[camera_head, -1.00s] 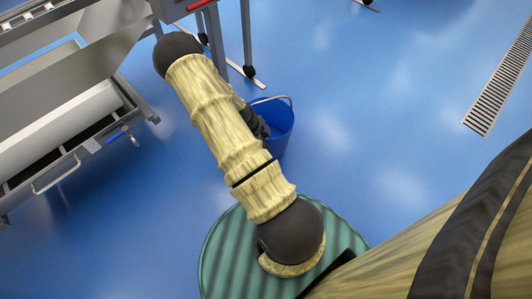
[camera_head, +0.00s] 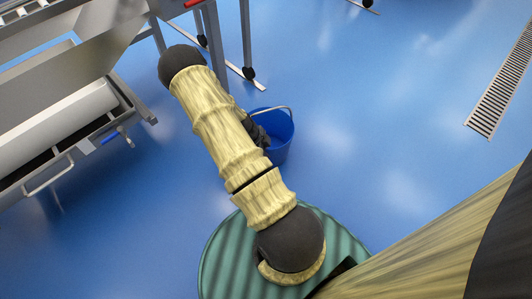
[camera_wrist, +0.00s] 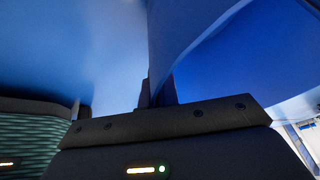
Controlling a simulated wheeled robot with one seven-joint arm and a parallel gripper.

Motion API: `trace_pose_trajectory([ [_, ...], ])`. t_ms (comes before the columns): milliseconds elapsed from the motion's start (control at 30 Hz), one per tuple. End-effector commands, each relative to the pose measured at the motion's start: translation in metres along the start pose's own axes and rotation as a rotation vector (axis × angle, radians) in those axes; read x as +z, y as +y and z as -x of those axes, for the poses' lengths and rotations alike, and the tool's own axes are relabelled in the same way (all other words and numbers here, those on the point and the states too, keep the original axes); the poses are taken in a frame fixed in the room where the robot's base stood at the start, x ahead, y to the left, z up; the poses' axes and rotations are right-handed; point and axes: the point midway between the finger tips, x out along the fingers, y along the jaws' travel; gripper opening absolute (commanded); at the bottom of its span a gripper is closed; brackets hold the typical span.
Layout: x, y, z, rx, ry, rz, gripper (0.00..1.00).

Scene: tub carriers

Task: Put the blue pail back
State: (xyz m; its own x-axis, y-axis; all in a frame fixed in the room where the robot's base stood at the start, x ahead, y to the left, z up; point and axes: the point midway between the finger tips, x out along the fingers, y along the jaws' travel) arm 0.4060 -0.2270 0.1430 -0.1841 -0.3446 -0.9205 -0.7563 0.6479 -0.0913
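The blue pail (camera_head: 283,145) is upright just right of my forearm in the head view, with its pale handle standing up over the rim. My gripper (camera_head: 257,133) is dark and partly hidden behind my arm, at the pail's left side. In the wrist view the pail's wall (camera_wrist: 188,40) runs down between the dark fingers (camera_wrist: 160,92) of my gripper, which look shut on the wall at the rim. I cannot tell how far the pail's bottom is from the floor.
A steel machine (camera_head: 62,125) with a white roller and handles stands at the left. A grey stand (camera_head: 246,45) on wheeled feet is behind the pail. A floor drain grate (camera_head: 501,85) lies at the far right. The blue floor (camera_head: 390,130) between is clear.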

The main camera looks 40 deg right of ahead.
Motion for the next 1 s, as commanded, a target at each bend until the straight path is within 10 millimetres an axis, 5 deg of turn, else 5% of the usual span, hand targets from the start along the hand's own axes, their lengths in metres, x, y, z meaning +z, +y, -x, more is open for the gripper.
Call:
trace_pose_trajectory([
  [167, 0.002, 0.0, -0.001, -0.002, 0.0, 0.003, 0.0],
  [300, 0.003, 0.001, -0.001, -0.002, -0.001, 0.005, 0.24],
  [667, -0.002, 0.0, 0.002, 0.001, 0.0, -0.002, 0.24],
  [1000, -0.003, -0.001, 0.046, 0.0, 0.0, 0.0, 0.24],
])
